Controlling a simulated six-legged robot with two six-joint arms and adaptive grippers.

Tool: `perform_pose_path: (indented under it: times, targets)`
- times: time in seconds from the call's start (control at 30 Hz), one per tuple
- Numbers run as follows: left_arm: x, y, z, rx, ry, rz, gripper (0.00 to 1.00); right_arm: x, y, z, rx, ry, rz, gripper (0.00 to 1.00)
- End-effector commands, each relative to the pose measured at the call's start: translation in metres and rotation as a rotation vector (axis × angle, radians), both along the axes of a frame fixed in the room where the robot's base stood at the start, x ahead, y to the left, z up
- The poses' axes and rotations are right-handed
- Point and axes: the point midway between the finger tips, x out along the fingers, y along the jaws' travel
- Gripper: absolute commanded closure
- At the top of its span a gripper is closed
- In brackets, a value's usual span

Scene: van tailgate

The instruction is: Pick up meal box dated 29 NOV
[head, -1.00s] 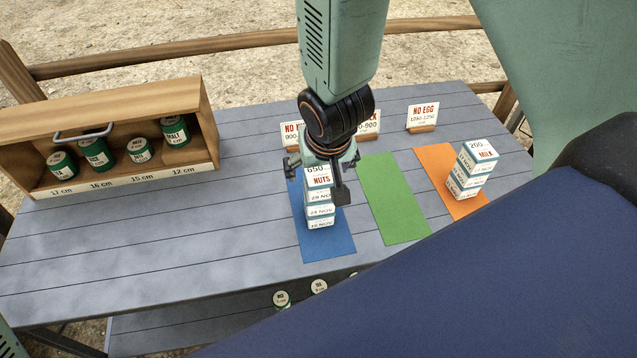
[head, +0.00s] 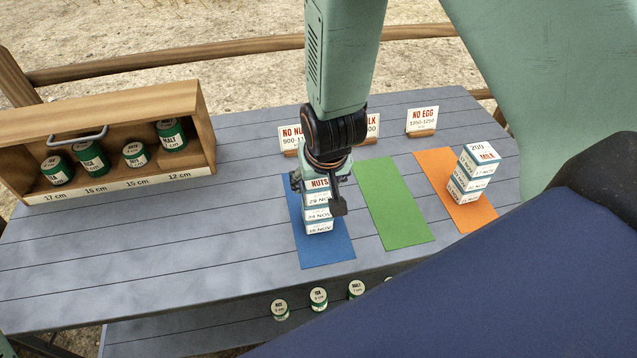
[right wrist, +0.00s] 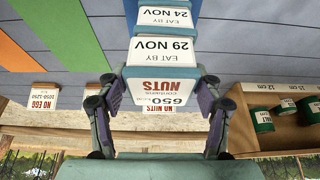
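The meal box dated 29 NOV (head: 318,197) is a white and teal box marked NUTS, on top of a stack on the blue mat (head: 329,250). In the right wrist view its label (right wrist: 162,48) reads EAT BY 29 NOV, with 650 on its top. A 24 NOV box (head: 318,213) lies beneath it, with another below. My right gripper (head: 318,192) is over the stack. In the right wrist view its fingers (right wrist: 162,95) stand open on both sides of the top box, very close to it; contact is unclear. My left gripper is out of view.
An empty green mat (head: 392,203) lies right of the stack. An orange mat (head: 432,163) bears a MILK stack (head: 472,172). Small signs, including NO EGG (head: 422,120), stand behind. A wooden caddy (head: 100,110) with green tins is at left. Several tins (head: 319,298) sit on a lower ledge.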

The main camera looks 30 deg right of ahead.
Motion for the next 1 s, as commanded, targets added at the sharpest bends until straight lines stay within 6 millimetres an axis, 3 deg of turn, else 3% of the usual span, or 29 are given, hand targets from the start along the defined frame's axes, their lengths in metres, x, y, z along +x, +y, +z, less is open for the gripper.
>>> perform_pose_path:
  times: [0.5,0.77,1.0]
  targets:
    - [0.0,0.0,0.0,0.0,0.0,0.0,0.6,0.0,0.0,0.0,0.0,-0.001,0.0,0.8]
    - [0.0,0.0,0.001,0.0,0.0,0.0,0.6,0.001,0.0,0.004,0.0,-0.002,0.0,0.8]
    - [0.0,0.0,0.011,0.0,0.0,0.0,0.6,0.002,0.0,0.047,0.0,-0.006,-0.001,0.8]
